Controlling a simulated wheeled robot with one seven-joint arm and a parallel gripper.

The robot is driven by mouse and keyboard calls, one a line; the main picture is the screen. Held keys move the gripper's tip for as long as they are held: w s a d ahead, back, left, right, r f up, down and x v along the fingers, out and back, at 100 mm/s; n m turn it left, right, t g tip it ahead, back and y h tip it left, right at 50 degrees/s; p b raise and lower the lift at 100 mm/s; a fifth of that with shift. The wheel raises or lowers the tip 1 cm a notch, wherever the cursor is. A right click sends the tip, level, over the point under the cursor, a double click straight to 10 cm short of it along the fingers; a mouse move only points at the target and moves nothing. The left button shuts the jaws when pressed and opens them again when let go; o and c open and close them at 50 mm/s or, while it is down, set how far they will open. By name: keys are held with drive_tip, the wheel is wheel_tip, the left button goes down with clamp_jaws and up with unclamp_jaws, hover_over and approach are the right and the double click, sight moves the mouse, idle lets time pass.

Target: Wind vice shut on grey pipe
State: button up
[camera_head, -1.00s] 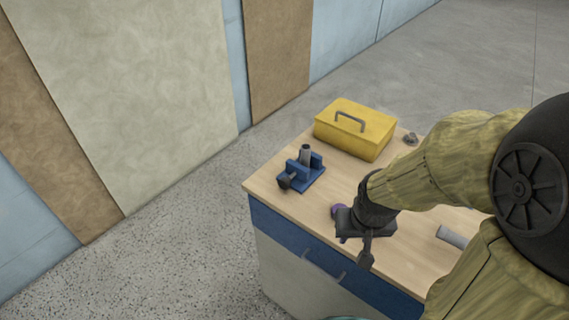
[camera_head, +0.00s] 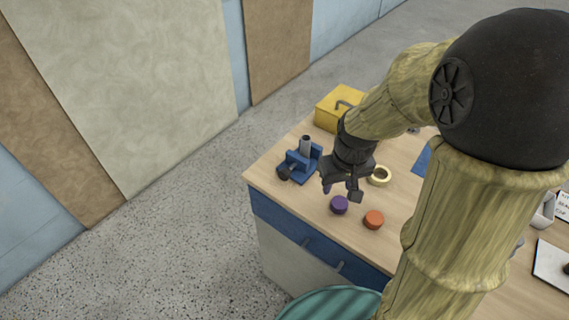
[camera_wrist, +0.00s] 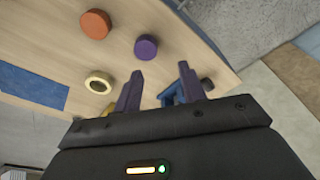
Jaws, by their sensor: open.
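The blue vice (camera_head: 312,163) stands near the left end of the wooden bench top. The grey pipe (camera_head: 305,142) stands upright between its jaws; I cannot tell whether both jaws touch it. The vice's dark handle (camera_head: 285,172) is on its front left side. My gripper (camera_head: 341,190) is open and empty, above the bench just right of the vice. In the wrist view, my two purple-grey fingers (camera_wrist: 160,72) are apart. Part of the blue vice (camera_wrist: 168,97) shows behind and between them, and the rest is hidden by my gripper.
A purple disc (camera_head: 339,205) and an orange disc (camera_head: 374,219) lie in front of my gripper. A cream ring (camera_head: 380,176) lies to its right. The yellow toolbox (camera_head: 335,108) stands behind, partly covered by my arm. The bench's front edge runs close to the vice.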

drive_tip(key=w+a+r+n+g+p, duration=0.1)
drive_tip(key=w+a+r+n+p, duration=0.5)
drive_tip(key=w, duration=0.3)
drive_tip(key=r+n+g+p, duration=0.1)
drive_tip(key=n+p, duration=0.1)
hover_over(284, 171)
drive_tip(key=shift+w, duration=0.1)
wheel_tip(284, 171, down, 17)
drive_tip(key=p, duration=0.4)
drive_tip(key=shift+f, duration=0.2)
drive_tip(key=c, duration=0.8)
